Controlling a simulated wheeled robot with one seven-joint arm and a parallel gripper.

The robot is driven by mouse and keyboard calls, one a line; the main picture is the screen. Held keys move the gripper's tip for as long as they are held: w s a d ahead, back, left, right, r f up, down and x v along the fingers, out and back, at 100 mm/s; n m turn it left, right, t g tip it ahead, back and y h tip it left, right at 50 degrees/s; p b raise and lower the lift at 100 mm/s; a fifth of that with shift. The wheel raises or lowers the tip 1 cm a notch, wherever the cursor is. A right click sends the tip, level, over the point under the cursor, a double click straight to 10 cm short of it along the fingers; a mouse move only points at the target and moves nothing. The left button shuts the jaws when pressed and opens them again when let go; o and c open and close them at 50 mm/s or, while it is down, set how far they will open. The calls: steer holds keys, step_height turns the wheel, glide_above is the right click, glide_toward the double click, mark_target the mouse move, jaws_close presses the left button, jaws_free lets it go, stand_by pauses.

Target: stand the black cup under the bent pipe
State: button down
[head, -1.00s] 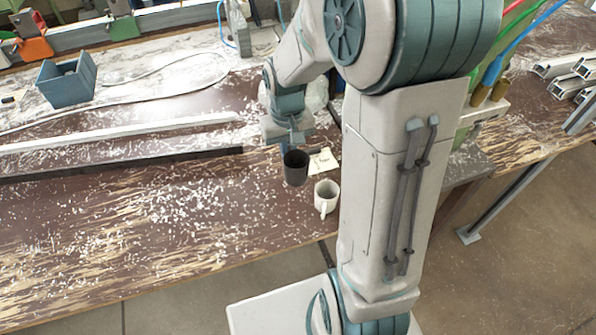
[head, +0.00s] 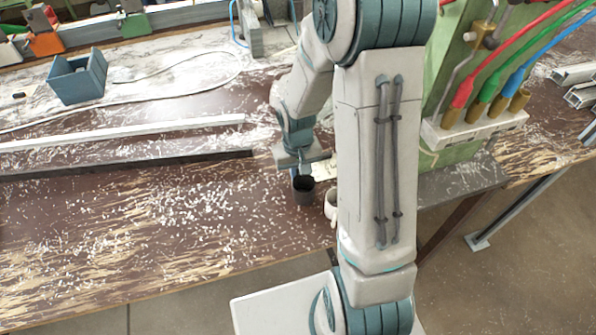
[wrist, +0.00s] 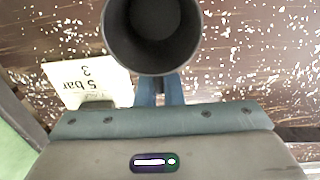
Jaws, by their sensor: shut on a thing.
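The black cup (head: 304,192) is upright near the bench's front edge, left of a white mug. My gripper (head: 304,172) is shut on it at its far side. In the wrist view the cup (wrist: 152,35) shows its open, empty mouth, with my gripper's fingers (wrist: 160,90) against its wall. I cannot tell whether its base touches the bench. A thin grey bent pipe (head: 462,66) shows at the upper right, on the front of a green machine, with a brass valve near its top.
The white mug (head: 331,205) stands close beside the cup, partly behind my arm. Red, green and blue hoses (head: 520,80) meet brass fittings on a white block (head: 475,131). The bench's left front is free.

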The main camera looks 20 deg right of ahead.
steer(key=shift+f, duration=0.2)
steer(key=c, duration=1.6)
jaws_free()
steer(key=shift+o, duration=0.2)
step_height(320, 180, up, 12)
steer(key=r, duration=0.1)
steer(key=s+r+t, duration=0.1)
steer(key=s+r, duration=0.3)
steer(key=s, duration=0.3)
steer(key=s+r+t, duration=0.2)
steer(key=s+r, duration=0.2)
steer(key=s, duration=0.4)
steer(key=shift+a+r, duration=0.2)
steer(key=shift+a, duration=0.1)
